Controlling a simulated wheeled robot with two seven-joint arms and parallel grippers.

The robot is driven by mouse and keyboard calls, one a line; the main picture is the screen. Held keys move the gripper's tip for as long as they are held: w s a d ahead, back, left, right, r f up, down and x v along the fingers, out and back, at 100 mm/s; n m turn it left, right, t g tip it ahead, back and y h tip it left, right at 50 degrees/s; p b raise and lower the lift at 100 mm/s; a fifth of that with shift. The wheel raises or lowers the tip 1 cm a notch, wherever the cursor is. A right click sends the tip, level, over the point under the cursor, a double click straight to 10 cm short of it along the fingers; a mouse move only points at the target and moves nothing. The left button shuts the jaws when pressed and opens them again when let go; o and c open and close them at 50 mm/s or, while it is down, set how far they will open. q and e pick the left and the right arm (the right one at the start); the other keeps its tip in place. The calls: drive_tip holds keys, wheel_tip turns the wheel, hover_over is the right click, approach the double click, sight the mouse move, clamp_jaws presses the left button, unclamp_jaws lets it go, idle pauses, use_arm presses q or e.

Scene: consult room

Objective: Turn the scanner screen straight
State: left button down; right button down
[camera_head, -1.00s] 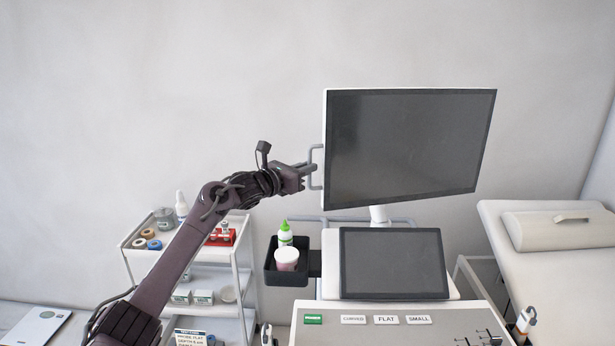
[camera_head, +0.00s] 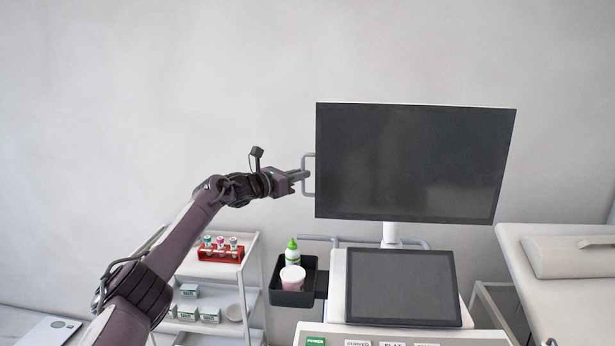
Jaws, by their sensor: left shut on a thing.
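The scanner screen (camera_head: 412,163) is a large dark panel on a white post (camera_head: 391,233) above the scanner console. It looks nearly face-on, with a slight slant in the picture. A grey handle (camera_head: 308,176) stands out from its left edge. My left gripper (camera_head: 303,174) is shut on this handle, with its fingers across the upright bar. My right gripper is not in view.
Below the screen is a smaller dark touch panel (camera_head: 402,287). A white trolley (camera_head: 254,262) with a red tube rack (camera_head: 221,253) stands at left, a couch (camera_head: 560,285) at right.

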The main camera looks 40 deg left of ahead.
use_arm(q)
drive_tip(key=c, duration=1.6)
unclamp_jaws()
drive_tip(key=shift+c, duration=0.2)
drive_tip(key=shift+o, duration=0.7)
drive_tip(key=shift+s, duration=0.1)
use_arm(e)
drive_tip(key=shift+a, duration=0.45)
